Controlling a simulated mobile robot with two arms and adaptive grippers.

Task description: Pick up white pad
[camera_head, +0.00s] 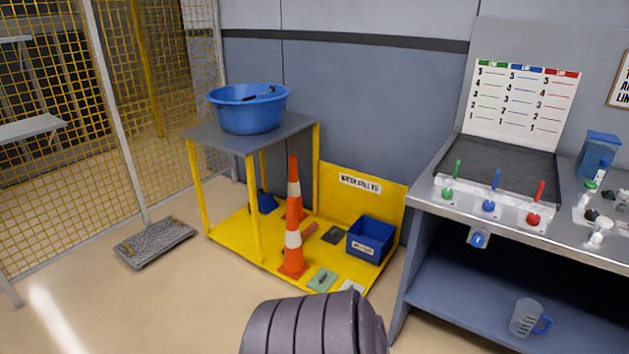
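A small white flat piece (352,286), which looks like the white pad, lies near the front edge of the yellow spill kit platform (225,229). Only part of it shows above a dark ribbed part of my own body at the bottom of the view. A pale green pad (322,279) lies just left of it. Neither of my grippers is in view.
An orange and white cone (293,240) stands on the platform, with a blue bin (370,239) to its right. A grey table (195,134) holds a blue basin (247,112). A workbench (425,200) with colored levers stands at right.

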